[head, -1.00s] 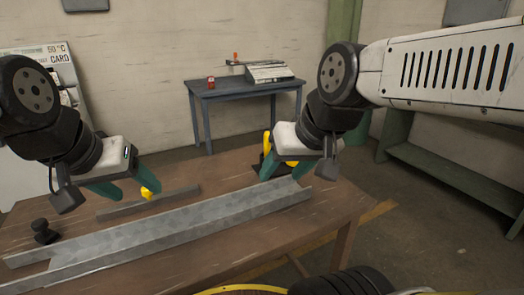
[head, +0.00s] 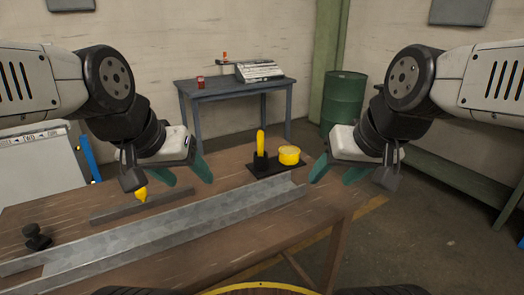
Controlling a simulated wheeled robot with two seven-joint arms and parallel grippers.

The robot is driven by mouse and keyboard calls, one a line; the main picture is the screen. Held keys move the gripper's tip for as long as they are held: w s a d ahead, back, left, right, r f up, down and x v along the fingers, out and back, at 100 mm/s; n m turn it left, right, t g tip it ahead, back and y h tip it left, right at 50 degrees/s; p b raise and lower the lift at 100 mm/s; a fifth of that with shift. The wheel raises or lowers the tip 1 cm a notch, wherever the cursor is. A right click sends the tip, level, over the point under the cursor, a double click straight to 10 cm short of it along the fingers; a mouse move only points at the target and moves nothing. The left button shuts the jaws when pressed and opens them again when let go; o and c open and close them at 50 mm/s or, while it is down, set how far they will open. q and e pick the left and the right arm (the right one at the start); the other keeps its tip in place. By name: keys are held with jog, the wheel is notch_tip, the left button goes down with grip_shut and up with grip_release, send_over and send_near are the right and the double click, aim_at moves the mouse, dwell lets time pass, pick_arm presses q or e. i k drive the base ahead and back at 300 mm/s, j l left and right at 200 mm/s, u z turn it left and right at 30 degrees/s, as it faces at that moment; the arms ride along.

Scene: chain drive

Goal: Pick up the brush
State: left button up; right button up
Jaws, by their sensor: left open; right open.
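A yellow upright handle with a black lower part (head: 260,143), which looks like the brush, stands on a black tray (head: 262,173) at the far side of the brown table. A round yellow tin (head: 289,155) sits beside it on the same tray. My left gripper (head: 186,173) is open and empty above the table, left of the tray. My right gripper (head: 336,172) is open and empty, right of the tray. Neither gripper touches the handle. The bristles cannot be made out.
A long grey metal channel (head: 160,232) lies across the wooden table (head: 200,262). A dark bar (head: 120,210) with a yellow piece (head: 141,194) lies behind it. A black knob-like object (head: 36,237) stands at left. A blue-grey table (head: 205,92) and green drum (head: 343,100) stand behind.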

aim_at(260, 134)
jog(key=i+l+u, duration=0.15)
jog(key=l+u, duration=0.35)
jog(key=i+l+u, duration=0.1)
jog(key=l+u, duration=0.2)
jog(key=u, duration=0.2)
jog(key=l+u, duration=0.5)
